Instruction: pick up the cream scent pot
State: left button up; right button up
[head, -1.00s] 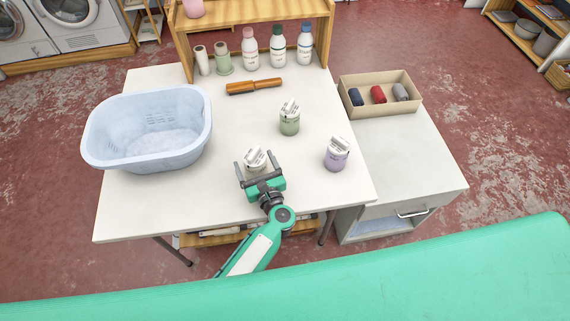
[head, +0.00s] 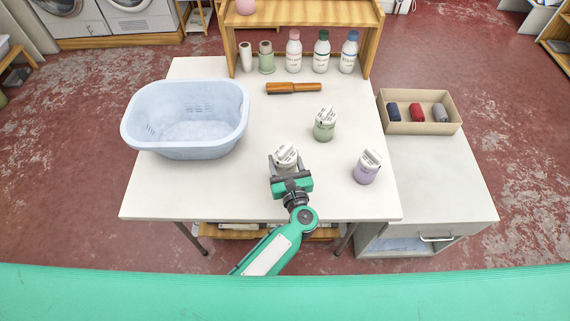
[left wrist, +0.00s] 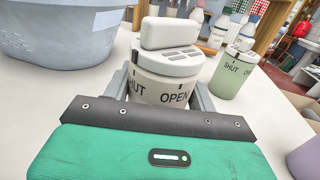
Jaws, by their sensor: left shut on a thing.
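The cream scent pot (head: 285,157) stands upright on the white table (head: 210,195), near its front edge. In the left wrist view the cream pot (left wrist: 165,85) has a raised white block on its lid and the words SHUT and OPEN on its side. My left gripper (head: 286,166) is shut on the pot, one finger on each side. The pot's lower part is hidden behind the gripper. A green scent pot (head: 324,126) stands behind it to the right, and a purple one (head: 367,168) to the right. My right gripper is not in view.
A pale blue basket (head: 185,120) stands to the left. A wooden-handled tool (head: 293,88) and several bottles (head: 321,52) are farther back. A box of rolled cloths (head: 390,126) sits on the cabinet at right. The table's front left is clear.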

pick_arm(q)
jog(key=shift+r, duration=0.8)
jog(key=v, duration=1.8)
jog(key=x, duration=1.8)
jog(key=shift+f, duration=0.35)
jog(key=shift+f, duration=1.3)
jog(key=shift+f, duration=0.15)
jog(key=o, duration=0.8)
